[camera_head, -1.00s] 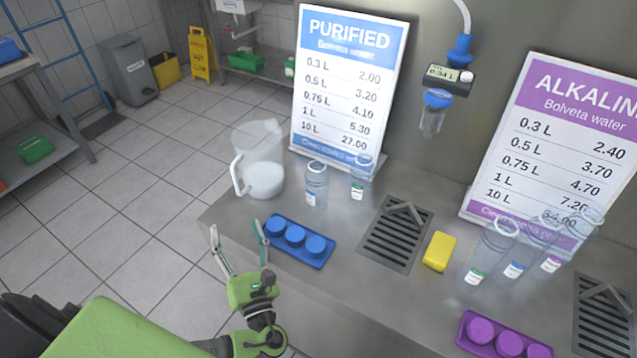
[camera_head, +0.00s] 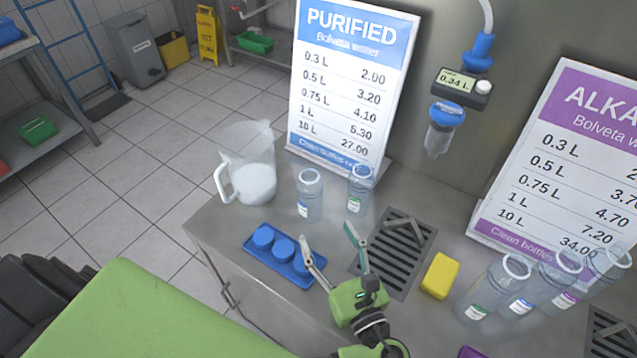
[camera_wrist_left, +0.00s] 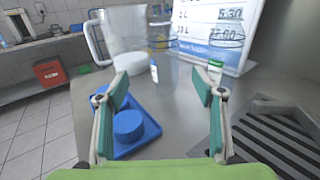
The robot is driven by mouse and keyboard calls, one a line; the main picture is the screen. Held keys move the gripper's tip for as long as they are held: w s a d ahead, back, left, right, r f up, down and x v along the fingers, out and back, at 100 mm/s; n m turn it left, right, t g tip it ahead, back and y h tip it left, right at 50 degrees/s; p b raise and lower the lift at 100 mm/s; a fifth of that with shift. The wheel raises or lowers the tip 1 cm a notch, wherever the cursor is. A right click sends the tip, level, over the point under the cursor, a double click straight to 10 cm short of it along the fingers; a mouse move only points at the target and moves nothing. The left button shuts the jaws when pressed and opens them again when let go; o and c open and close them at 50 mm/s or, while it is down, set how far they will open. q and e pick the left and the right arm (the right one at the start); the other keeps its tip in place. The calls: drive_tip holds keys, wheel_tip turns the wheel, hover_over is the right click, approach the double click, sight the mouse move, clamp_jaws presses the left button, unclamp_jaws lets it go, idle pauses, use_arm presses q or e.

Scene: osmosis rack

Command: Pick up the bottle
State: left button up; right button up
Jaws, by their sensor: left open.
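Two clear bottles stand upright before the blue sign: one with a blue label (camera_head: 309,196) and one with a green label (camera_head: 359,190). Three more clear bottles (camera_head: 492,285) stand at the right by the purple sign. My left gripper (camera_head: 329,240) is open and empty, at the counter's front side between the blue cap tray and the drain grate, nearer than the two bottles. In the left wrist view, the open fingers (camera_wrist_left: 160,84) point toward the blue label (camera_wrist_left: 154,71) and green label (camera_wrist_left: 214,69); the bottles' clear bodies are faint there. My right gripper is out of view.
A blue tray (camera_head: 308,282) with blue caps lies left of the gripper. A white-handled jug (camera_head: 253,180) stands behind it. A drain grate (camera_head: 388,268), a yellow sponge (camera_head: 440,276) and a hanging dispenser (camera_head: 444,125) are to the right. The sign (camera_head: 350,85) stands behind the two bottles.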

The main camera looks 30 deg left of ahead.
sight(315, 202)
use_arm(q)
drive_tip(key=shift+w+d, duration=0.35)
drive_tip(key=shift+w+a+r, duration=0.1)
drive_tip(key=shift+w+a, duration=0.05)
drive_tip(key=shift+w, duration=0.2)
drive_tip(key=p+x, duration=0.1)
drive_tip(key=x, duration=0.6)
drive_tip(key=shift+s+a, duration=0.2)
drive_tip(key=shift+w+a+p, duration=0.2)
drive_tip(key=shift+w+p, duration=0.05)
drive_tip(key=shift+p, duration=0.05)
drive_tip(key=shift+w+a, duration=0.25)
drive_tip(key=shift+a, duration=0.05)
drive_tip(key=p+x, duration=0.1)
drive_tip(key=x, duration=0.3)
drive_tip(key=shift+w+a+p, duration=0.15)
drive_tip(key=shift+a+p, duration=0.1)
drive_tip(key=shift+p, duration=0.05)
drive_tip(key=shift+d, duration=0.1)
drive_tip(key=c, duration=0.9)
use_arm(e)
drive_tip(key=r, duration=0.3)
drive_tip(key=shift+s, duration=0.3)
